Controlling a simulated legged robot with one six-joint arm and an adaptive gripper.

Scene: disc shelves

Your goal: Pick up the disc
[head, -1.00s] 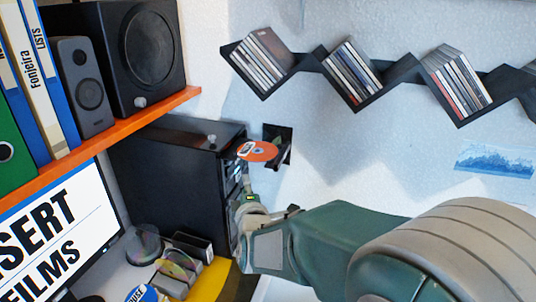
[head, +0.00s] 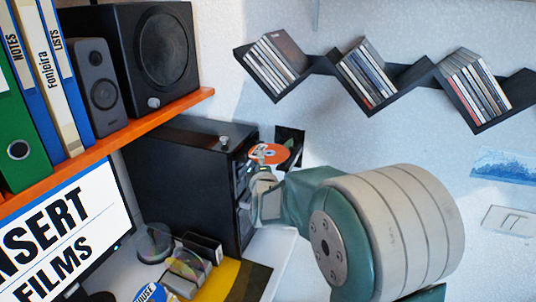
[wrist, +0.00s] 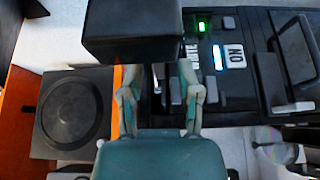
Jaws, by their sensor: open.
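The orange disc (head: 272,154) with a pale label lies flat on the slid-out tray at the front of the black computer tower (head: 182,172). My gripper (head: 260,172) is just below and slightly left of the disc in the head view, close to the tower's front; its fingertips are small and partly hard to make out there. In the wrist view my gripper (wrist: 163,88) shows two spread fingers with nothing clearly held between them. I cannot make out the orange disc in the wrist view, and a dark block covers its upper middle.
Wall shelves (head: 320,66) with cases hang behind. An orange shelf (head: 120,133) with binders and speakers is at left. The monitor (head: 64,238) and clear discs (head: 187,265) are on the desk below. The tower's lit front panel (wrist: 232,55) is close in the wrist view.

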